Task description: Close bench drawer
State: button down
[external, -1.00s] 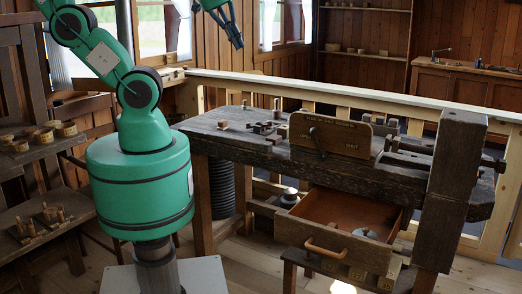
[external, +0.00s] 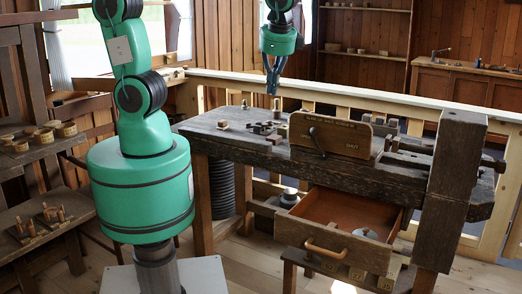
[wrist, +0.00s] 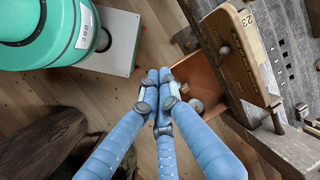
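The bench drawer (external: 285,229) hangs open below the right part of the dark wooden bench (external: 235,139). Its front carries a curved wooden handle (external: 323,249), and a grey round piece (external: 365,233) lies inside. In the wrist view the orange-brown drawer inside (wrist: 205,77) shows beyond my fingertips, partly hidden by them. My gripper (external: 273,91) is raised above the back of the bench in the external view, fingers pointing down, apart from the drawer and handle. In the wrist view its blue fingers (wrist: 160,76) come together at the tips with nothing visible between them.
A thick upright post (external: 456,170) stands right of the drawer. Small wooden pieces (external: 265,127) lie on the bench top.

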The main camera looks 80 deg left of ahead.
jog(key=w+d+f+m+y, duration=0.4)
jog(key=d+f, duration=0.4)
jog(key=f, duration=0.4)
jog(key=m+t+y+b, duration=0.2)
jog(key=m+y, duration=0.2)
jog(key=m, duration=0.2)
send_over(300, 234)
jog(key=s+d, duration=0.4)
jog(key=d, duration=0.1)
notch_tip(300, 234, down, 12)
jog(key=s+d+f+m+t, duration=0.2)
jog(key=f+m+t, duration=0.1)
jog(key=f, duration=0.4)
jog(key=s+d+f+m+t, duration=0.3)
jog(key=f+t, duration=0.1)
jog(key=f, duration=0.4)
jog(key=s+d+f+m+t+y, duration=0.1)
jog(key=s+d+f+m+t, duration=0.1)
jog(key=f, duration=0.6)
jog(key=shift+s+d+f+m+t+b, duration=0.2)
jog(key=shift+s+m+t+b, duration=0.3)
jog(key=shift+m+t, duration=0.5)
jog(key=shift+a, duration=0.1)
jog(key=b+x, duration=0.1)
jog(key=x, duration=1.2)
jog(key=shift+w+a+f+b, duration=0.1)
jog(key=shift+w+a+b, duration=0.1)
jog(key=shift+a+b, duration=0.15)
jog(key=shift+w, duration=0.1)
jog(key=shift+a, duration=0.1)
